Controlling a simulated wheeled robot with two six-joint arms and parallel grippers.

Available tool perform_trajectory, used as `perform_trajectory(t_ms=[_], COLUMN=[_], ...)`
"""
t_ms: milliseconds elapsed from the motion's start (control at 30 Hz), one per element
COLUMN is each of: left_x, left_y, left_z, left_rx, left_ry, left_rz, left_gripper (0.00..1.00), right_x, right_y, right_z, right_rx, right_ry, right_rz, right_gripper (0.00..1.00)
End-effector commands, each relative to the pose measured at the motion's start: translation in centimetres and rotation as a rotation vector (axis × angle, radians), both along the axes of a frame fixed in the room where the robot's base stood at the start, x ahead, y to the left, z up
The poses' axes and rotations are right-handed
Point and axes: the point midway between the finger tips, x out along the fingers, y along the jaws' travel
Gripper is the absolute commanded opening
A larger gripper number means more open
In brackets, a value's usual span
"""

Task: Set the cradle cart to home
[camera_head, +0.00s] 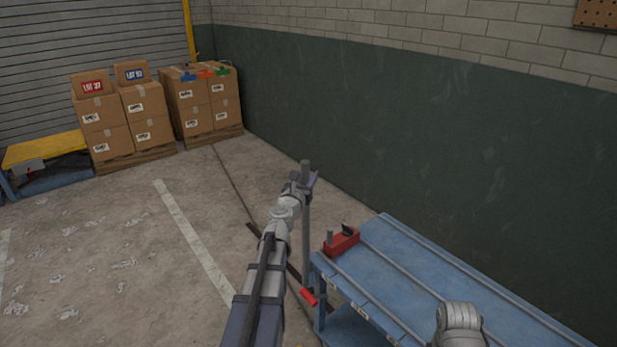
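A red block (341,241), which may be the cradle cart, sits at the far left end of the blue bench (455,268). It has a grey upright post and a dark knob on top, and it sits by the long rails on the bench top. My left arm reaches up the middle of the view. Its gripper (304,180) is in the air, left of and above the red block in the picture, apart from it. Its fingers are too small and overlapped to read. A grey link of my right arm (460,325) shows over the bench at the bottom; its gripper is out of view.
A thin grey upright pole (306,235) stands behind my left arm, with dark bars and a red-tipped piece (308,296) low beside the bench. Stacked cartons (113,125) on pallets and a yellow-topped platform (43,149) stand far left. The concrete floor at left is open.

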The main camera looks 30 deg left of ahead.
Motion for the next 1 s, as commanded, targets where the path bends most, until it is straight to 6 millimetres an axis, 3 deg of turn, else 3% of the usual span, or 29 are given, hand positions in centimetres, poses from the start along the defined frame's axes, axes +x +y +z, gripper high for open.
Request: perform_trajectory(t_ms=[33, 267, 1000], left_x=[-0.01, -0.01, -0.01], left_y=[0.00, -0.01, -0.01], left_z=[0.00, 0.00, 0.00], left_rx=[0.000, 0.000, 0.000], left_ry=[0.000, 0.000, 0.000], left_rz=[0.000, 0.000, 0.000], left_gripper=[0.26, 0.00, 0.00], right_x=[0.00, 0.00, 0.00], right_y=[0.00, 0.00, 0.00], right_z=[0.00, 0.00, 0.00], right_rx=[0.000, 0.000, 0.000], right_ry=[0.000, 0.000, 0.000], right_rz=[0.000, 0.000, 0.000], right_gripper=[1.00, 1.00, 1.00])
